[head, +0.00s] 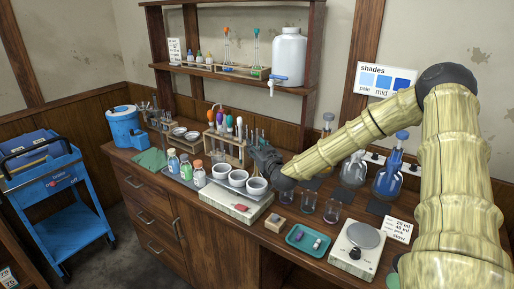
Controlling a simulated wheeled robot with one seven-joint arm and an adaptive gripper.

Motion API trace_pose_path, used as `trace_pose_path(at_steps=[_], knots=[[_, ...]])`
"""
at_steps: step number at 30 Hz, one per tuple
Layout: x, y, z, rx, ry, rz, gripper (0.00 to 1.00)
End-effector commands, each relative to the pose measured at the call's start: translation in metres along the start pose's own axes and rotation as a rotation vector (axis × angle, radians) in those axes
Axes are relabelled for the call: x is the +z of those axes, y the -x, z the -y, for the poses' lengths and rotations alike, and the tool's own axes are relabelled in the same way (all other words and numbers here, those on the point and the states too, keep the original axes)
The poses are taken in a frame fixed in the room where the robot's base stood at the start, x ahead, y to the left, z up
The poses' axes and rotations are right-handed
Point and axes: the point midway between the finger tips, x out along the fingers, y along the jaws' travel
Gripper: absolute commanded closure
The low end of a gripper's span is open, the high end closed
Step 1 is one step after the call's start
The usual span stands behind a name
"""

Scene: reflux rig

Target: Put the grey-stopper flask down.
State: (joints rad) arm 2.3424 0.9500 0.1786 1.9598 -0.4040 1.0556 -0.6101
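My gripper (262,158) is dark and reaches over the bench, just behind the white cups and beside the tube rack. No grey stopper shows clearly. A clear round flask (353,171) stands on the bench behind my arm; its top is hidden by the arm. A flask with a blue stopper (388,182) and blue liquid stands to its right. Another glass neck (327,122) shows above my forearm.
A tube rack (222,148) stands behind. Small glass beakers (332,211), a teal tray (308,239) and a scale (358,249) occupy the front right. Dark mats (378,207) lie near the flasks.

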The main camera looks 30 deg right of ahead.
Motion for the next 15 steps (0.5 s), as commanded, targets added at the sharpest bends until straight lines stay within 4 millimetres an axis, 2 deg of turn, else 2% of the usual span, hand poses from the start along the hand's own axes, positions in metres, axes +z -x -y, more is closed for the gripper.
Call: trace_pose_path(at_steps=[5,15], knots=[[0.001,0.017,0.0,-0.001,-0.001,0.0,0.63],[0.001,0.063,0.0,0.0,-0.001,0.0,0.63]])
